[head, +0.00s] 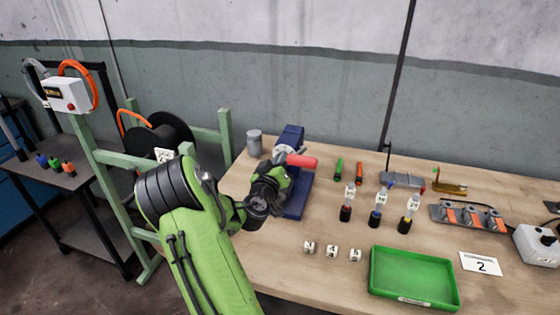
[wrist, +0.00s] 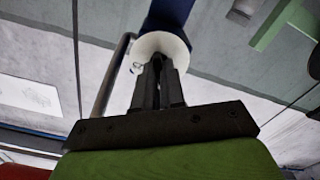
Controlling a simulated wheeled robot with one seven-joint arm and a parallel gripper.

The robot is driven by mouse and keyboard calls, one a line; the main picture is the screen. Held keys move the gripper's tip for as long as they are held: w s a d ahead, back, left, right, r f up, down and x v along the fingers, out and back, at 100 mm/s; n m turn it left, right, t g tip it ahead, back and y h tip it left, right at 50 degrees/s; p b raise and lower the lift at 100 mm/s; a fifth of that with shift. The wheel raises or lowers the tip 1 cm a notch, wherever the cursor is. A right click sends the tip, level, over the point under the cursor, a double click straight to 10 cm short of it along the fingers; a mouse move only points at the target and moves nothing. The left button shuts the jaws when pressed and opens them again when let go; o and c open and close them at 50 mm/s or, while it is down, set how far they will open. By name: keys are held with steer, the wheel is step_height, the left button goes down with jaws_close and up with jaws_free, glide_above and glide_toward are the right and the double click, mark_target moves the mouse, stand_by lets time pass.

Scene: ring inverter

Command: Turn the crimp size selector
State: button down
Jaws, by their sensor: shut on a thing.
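The blue crimp tool (head: 291,137) stands on the wooden bench, with a red handle (head: 301,161) sticking out to the right. A pale round selector dial (head: 283,150) sits on its front face. In the wrist view the dial (wrist: 160,43) is a white disc at the end of my fingers, against the blue body (wrist: 168,14). My gripper (head: 279,168) is in front of the tool. Its fingers (wrist: 158,68) are close together and shut on the middle of the selector dial. The part between the fingertips is hidden.
A green tray (head: 413,277) and several small lettered blocks (head: 332,251) lie in front on the bench. Coloured connectors (head: 376,216) stand to the right. A grey can (head: 254,143) stands left of the tool. A cable reel (head: 160,139) on a green frame is further left.

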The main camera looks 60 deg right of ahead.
steer(key=shift+n, duration=0.3)
steer(key=shift+w+f+n, duration=0.15)
steer(key=shift+n, duration=2.55)
steer(key=c, duration=1.2)
jaws_free()
steer(key=shift+s+a+b, duration=0.4)
steer(key=shift+a+b, duration=1.4)
steer(key=shift+a, duration=0.8)
steer(key=shift+s+a+b, duration=0.45)
steer(key=shift+a+b, duration=1.4)
steer(key=shift+a, duration=0.8)
steer(key=shift+s+a+b, duration=0.4)
steer(key=shift+a+b, duration=1.4)
steer(key=shift+a, duration=0.8)
